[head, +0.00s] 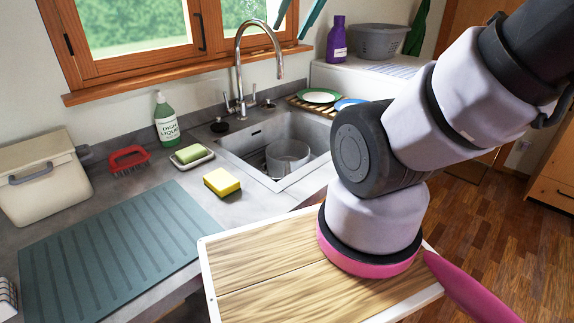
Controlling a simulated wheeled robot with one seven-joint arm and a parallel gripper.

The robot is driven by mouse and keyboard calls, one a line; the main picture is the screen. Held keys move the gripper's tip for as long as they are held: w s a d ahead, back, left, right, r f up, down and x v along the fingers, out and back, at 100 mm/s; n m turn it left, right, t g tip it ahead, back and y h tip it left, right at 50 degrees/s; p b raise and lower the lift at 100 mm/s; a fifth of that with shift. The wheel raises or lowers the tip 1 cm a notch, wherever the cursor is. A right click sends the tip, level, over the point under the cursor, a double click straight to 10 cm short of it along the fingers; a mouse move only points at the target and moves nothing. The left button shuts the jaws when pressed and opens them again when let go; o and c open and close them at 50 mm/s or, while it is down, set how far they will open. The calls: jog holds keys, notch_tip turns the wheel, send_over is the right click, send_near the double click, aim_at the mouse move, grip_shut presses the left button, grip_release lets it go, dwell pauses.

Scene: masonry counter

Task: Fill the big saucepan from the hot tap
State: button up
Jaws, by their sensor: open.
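A round grey metal pan (287,160), which looks like the big saucepan, stands in the sink (255,143). No handle shows, and I cannot tell whether it holds water. The tall chrome tap (239,65) arches over the sink, its spout end high above the pan. No stream shows. A black knob (219,126) and a brownish knob (268,106) sit beside the tap's base; I cannot tell which is hot. Two teal strips at the top edge look like the fingers of my gripper (298,15), apart and empty, high above the sink. The rest of it is out of frame.
Left of the sink are a dish liquid bottle (166,120), red brush (129,160), soap dish (192,157), yellow sponge (222,182), ribbed mat (112,250) and cream box (42,178). Plates (319,96) lie on a rack behind right. My arm covers the sink's right side.

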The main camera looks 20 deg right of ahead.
jog(key=shift+w, duration=0.1)
jog(key=m+t+h, duration=0.4)
jog(key=t+h, duration=0.2)
jog(key=h, duration=0.1)
send_over(225, 95)
jog(key=s+a, duration=0.1)
jog(key=s, duration=0.5)
notch_tip(225, 95, down, 18)
jog(key=a+f+n+t+h, duration=0.25)
jog(key=f+h, duration=0.25)
jog(key=f, duration=0.7)
jog(key=shift+g, duration=0.35)
jog(key=shift+w+a+x, duration=0.1)
jog(key=shift+a+x, duration=0.05)
jog(key=shift+x, duration=1.7)
jog(key=shift+w+a+x, duration=0.1)
jog(key=shift+a+x, duration=0.05)
jog(key=shift+x, duration=1.7)
grip_shut()
